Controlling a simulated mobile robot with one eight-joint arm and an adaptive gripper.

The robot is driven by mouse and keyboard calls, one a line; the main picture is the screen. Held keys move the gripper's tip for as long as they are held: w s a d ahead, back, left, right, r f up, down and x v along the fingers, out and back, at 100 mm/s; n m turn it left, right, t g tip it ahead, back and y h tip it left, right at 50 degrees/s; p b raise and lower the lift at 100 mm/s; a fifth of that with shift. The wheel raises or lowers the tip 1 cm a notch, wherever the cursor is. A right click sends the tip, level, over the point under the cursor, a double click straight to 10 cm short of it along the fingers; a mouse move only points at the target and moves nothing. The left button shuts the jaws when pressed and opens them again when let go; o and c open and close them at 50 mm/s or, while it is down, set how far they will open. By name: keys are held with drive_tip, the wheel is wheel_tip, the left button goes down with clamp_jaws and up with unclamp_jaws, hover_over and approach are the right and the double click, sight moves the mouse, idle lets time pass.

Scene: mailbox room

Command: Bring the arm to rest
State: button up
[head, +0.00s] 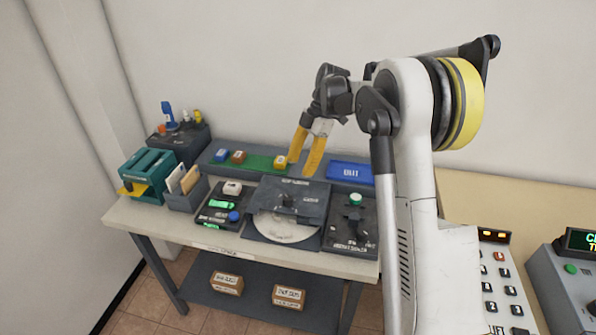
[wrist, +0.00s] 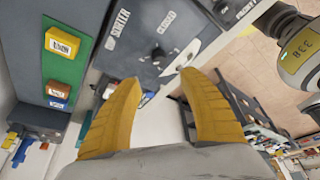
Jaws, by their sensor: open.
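My gripper (head: 306,150) hangs above the back of the table in the head view, with its yellow fingers pointing down. The fingers are spread apart and nothing is between them. In the wrist view the open fingers (wrist: 162,92) frame the edge of a dark sorter panel (wrist: 150,35). My arm is raised and bent at the right of the head view, folded over towards the left.
The table (head: 150,215) carries a sorter unit (head: 290,200), a green strip with coloured blocks (head: 258,162), a blue tray (head: 350,172), a teal rack (head: 148,172) and a switch panel (head: 352,228). Boxes (head: 227,283) lie on the lower shelf. A keypad (head: 497,275) stands right.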

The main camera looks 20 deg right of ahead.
idle(0.3)
drive_tip(key=s+a+r+m+t+h, duration=0.25)
drive_tip(key=s+a+r+m, duration=0.25)
drive_tip(key=s+r+m, duration=0.7)
drive_tip(key=s+a+f+m+t+h, duration=0.1)
drive_tip(key=s+m, duration=0.3)
drive_tip(key=s, duration=0.5)
drive_tip(key=s+a+f+m+t, duration=0.1)
drive_tip(key=s+f+m+t, duration=0.3)
drive_tip(key=s, duration=0.4)
drive_tip(key=shift+s+m+t+h, duration=0.3)
drive_tip(key=shift+s+t+h, duration=0.05)
